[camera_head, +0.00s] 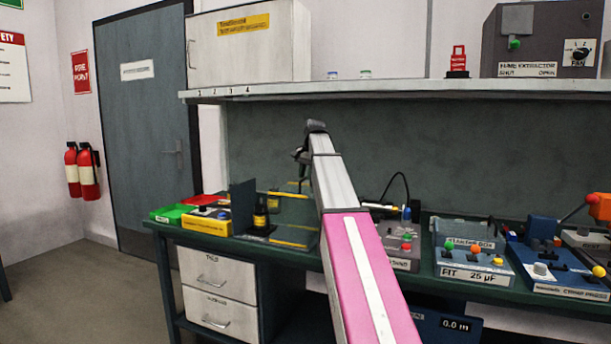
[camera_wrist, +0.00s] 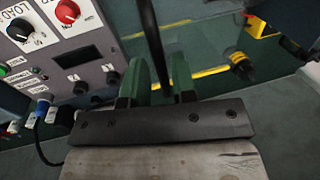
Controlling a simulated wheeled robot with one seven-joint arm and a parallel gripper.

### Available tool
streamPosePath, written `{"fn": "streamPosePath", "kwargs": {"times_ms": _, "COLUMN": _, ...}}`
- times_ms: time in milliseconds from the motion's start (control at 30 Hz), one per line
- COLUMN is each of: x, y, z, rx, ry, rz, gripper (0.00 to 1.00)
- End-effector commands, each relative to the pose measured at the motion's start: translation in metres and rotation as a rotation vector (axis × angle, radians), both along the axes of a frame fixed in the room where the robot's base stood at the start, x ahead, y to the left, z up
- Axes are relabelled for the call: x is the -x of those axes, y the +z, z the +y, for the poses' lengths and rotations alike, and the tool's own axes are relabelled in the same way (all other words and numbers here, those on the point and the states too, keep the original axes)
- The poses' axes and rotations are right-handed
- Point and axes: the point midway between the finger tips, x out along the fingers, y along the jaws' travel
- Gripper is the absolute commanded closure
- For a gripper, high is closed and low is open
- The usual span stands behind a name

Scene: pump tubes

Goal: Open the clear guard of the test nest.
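The clear guard (camera_head: 291,243) of the test nest shows yellow edge strips on the bench, left of my arm in the head view. Its yellow edge (camera_wrist: 208,73) also shows beyond my fingers in the wrist view. My gripper (camera_wrist: 162,78) has two green fingers standing apart. A dark bar runs from the top of the wrist view down between them; I cannot tell whether it is part of the guard or whether the fingers touch it. In the head view my arm hides part of the nest, and the gripper is small and dark above it.
A dark upright panel (camera_head: 242,207) and a black-and-yellow bottle (camera_head: 261,215) stand left of the guard. Shelf (camera_head: 400,89) overhangs the bench. Several devices crowd the right.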

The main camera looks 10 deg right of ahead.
Motion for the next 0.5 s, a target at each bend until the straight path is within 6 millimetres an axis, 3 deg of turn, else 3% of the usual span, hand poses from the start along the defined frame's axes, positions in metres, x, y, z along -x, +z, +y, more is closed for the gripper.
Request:
{"fn": "streamPosePath", "kwargs": {"times_ms": 333, "x": 0.000, "y": 0.001, "z": 0.000, "rx": 0.001, "ry": 0.000, "rz": -0.001, "gripper": 0.62}}
{"fn": "streamPosePath", "kwargs": {"times_ms": 500, "x": 0.000, "y": 0.016, "z": -0.003, "rx": 0.000, "ry": 0.000, "rz": -0.002, "gripper": 0.62}}
